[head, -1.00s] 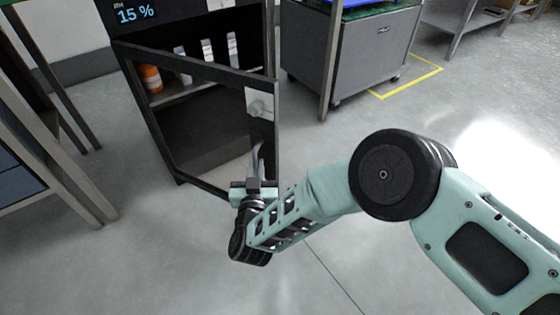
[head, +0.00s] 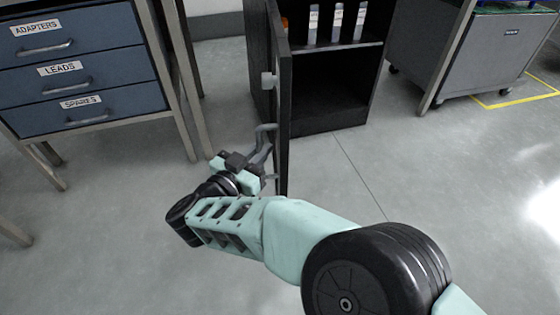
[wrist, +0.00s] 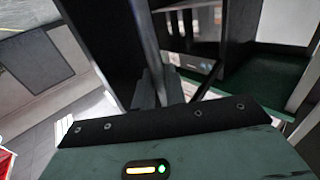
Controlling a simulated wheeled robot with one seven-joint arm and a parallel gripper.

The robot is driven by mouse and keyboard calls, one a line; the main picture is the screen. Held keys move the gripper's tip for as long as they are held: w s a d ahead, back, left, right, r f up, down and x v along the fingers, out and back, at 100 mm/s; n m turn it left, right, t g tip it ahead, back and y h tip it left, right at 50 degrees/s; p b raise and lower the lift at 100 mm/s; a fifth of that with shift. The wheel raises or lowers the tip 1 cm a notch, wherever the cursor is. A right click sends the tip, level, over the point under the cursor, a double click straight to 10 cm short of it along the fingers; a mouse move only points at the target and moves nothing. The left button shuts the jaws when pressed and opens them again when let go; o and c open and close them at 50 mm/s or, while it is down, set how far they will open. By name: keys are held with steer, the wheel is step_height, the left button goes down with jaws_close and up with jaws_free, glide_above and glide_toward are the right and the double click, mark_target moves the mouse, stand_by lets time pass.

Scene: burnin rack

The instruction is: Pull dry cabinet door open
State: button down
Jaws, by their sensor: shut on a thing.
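The dry cabinet (head: 330,95) stands at the top centre of the head view, dark and open-fronted. Its door (head: 284,115) is swung wide and seen nearly edge-on, standing out from the cabinet's left side toward me. A grey bar handle (head: 265,132) is on the door's left-hand face. My gripper (head: 258,158) is shut on the handle at its lower part; the fingers partly hide the grip. In the wrist view my gripper's fingers (wrist: 152,90) reach up beside the dark door.
White-labelled items (head: 336,22) stand on the cabinet shelf. A blue drawer unit (head: 85,70) on metal legs stands left of the door. A grey wheeled cart (head: 440,50) stands at the right, by yellow floor tape. The floor between door and cart is clear.

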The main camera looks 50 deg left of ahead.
steer(key=shift+s+a+b, duration=0.85)
steer(key=shift+s+a, duration=0.2)
steer(key=shift+a, duration=0.15)
steer(key=shift+r, duration=0.1)
steer(key=c, duration=1.5)
jaws_free()
steer(key=shift+c, duration=0.2)
steer(key=shift+s, duration=0.1)
